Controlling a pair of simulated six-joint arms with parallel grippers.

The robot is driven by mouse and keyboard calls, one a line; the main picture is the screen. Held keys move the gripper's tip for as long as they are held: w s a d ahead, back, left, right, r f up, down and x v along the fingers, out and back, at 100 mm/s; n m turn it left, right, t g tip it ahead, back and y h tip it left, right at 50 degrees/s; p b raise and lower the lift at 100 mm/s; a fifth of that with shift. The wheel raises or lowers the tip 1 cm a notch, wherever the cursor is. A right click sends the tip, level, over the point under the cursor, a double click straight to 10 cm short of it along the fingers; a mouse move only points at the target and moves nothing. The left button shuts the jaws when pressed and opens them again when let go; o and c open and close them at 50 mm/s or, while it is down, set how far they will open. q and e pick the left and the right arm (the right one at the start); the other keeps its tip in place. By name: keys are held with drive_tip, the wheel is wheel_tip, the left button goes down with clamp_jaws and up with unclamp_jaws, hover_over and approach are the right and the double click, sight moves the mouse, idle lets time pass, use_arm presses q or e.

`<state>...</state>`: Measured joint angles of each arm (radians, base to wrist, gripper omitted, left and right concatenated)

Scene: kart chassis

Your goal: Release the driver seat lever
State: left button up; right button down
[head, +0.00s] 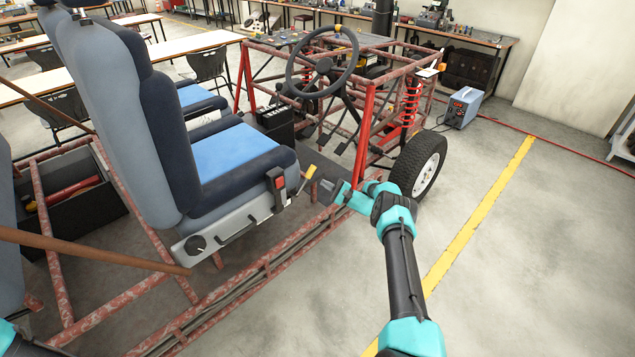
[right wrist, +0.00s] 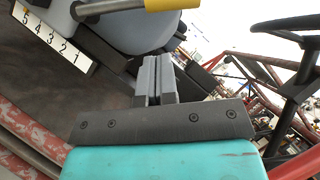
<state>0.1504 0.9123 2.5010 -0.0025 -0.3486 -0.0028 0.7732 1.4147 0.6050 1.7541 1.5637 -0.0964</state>
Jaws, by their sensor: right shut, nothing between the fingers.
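The driver seat (head: 240,155) has a blue cushion and dark side bolsters, and stands in the red tube chassis. A lever with a yellow grip (head: 310,172) sticks out beside the front of the seat's near side. In the right wrist view, the lever's yellow grip (right wrist: 172,4) and dark rod cross the top edge. My right gripper (head: 329,185) is just right of the lever. Its grey fingers (right wrist: 156,70) are together and empty, pointing toward the lever without visibly touching it. My left gripper is out of view.
A white plate numbered 5 to 1 (right wrist: 45,40) lies at the upper left of the wrist view. The steering wheel (head: 322,57) and front tyre (head: 418,166) stand beyond my gripper. A brown bar (head: 90,250) crosses the lower left.

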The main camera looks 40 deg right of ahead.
drive_tip(key=v, duration=0.8)
drive_tip(key=shift+s, duration=0.15)
drive_tip(key=s+a+f+g+h, duration=0.15)
drive_tip(key=a+f+g, duration=0.35)
drive_tip(key=a, duration=0.5)
drive_tip(key=s+a+f+g, duration=0.2)
drive_tip(key=a+f+g, duration=0.3)
drive_tip(key=a, duration=0.6)
drive_tip(key=s+a+n+g+h, duration=0.35)
drive_tip(key=s+a, duration=0.25)
drive_tip(key=s, duration=0.3)
drive_tip(key=s+a+n+g+h, duration=0.2)
drive_tip(key=s+a+n+g, duration=0.35)
drive_tip(key=s, duration=0.25)
drive_tip(key=s+a+r+n+t+h, duration=0.1)
drive_tip(key=s+a+r+n+h, duration=0.1)
drive_tip(key=s+a+r+n, duration=0.4)
drive_tip(key=s+r+n, duration=0.1)
drive_tip(key=s+r, duration=0.1)
drive_tip(key=s, duration=0.2)
drive_tip(key=shift+s+t, duration=0.2)
drive_tip(key=shift+t, duration=0.1)
